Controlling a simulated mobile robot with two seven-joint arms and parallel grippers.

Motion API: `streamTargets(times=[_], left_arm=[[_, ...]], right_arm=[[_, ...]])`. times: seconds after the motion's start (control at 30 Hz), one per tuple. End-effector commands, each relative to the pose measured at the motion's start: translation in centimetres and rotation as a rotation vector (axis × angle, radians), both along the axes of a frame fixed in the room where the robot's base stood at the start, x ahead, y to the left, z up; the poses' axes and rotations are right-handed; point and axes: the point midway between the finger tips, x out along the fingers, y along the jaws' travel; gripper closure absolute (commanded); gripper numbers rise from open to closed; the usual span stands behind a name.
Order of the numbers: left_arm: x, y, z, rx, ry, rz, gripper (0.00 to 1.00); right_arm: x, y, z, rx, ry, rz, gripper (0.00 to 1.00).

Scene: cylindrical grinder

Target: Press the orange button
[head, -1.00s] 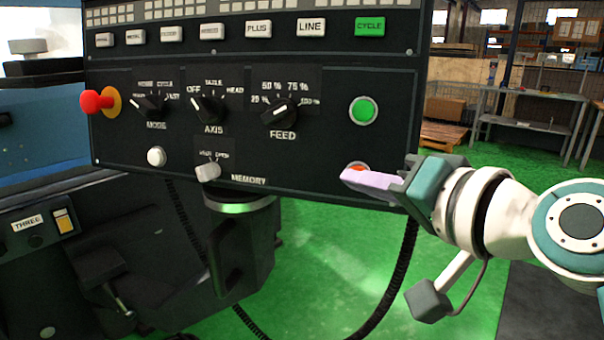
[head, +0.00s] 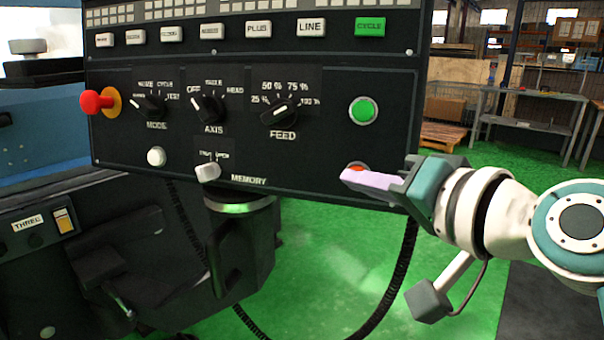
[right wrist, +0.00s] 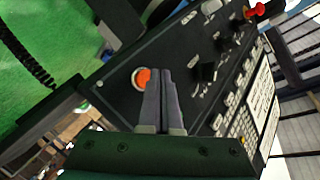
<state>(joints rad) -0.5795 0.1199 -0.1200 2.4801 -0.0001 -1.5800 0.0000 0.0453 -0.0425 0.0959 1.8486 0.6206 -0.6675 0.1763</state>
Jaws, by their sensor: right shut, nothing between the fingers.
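The orange button (head: 357,167) sits in a pale ring at the lower right of the dark control panel (head: 330,140), mostly hidden in the head view behind my right fingers. My right gripper (head: 346,175) is shut and empty, with its pinkish fingertips at the button. In the right wrist view the orange button (right wrist: 142,77) shows just left of the shut fingertips (right wrist: 160,72). I cannot tell whether the tips touch the button. My left gripper is not in view.
A green button (head: 363,111) is above the orange one. Rotary knobs (head: 280,114), a white button (head: 157,156) and a red mushroom button (head: 93,102) are further left. A black cable (head: 398,285) hangs below the panel. The green floor (head: 320,270) is open beneath.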

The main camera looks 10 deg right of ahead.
Motion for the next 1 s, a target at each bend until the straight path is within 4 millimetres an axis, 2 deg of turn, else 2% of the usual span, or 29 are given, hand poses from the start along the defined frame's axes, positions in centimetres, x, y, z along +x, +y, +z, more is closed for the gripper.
streamTargets(times=[1.0], left_arm=[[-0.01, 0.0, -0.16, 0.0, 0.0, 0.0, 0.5]], right_arm=[[0.77, -0.44, -0.16, 0.0, 0.0, 0.0, 1.0]])
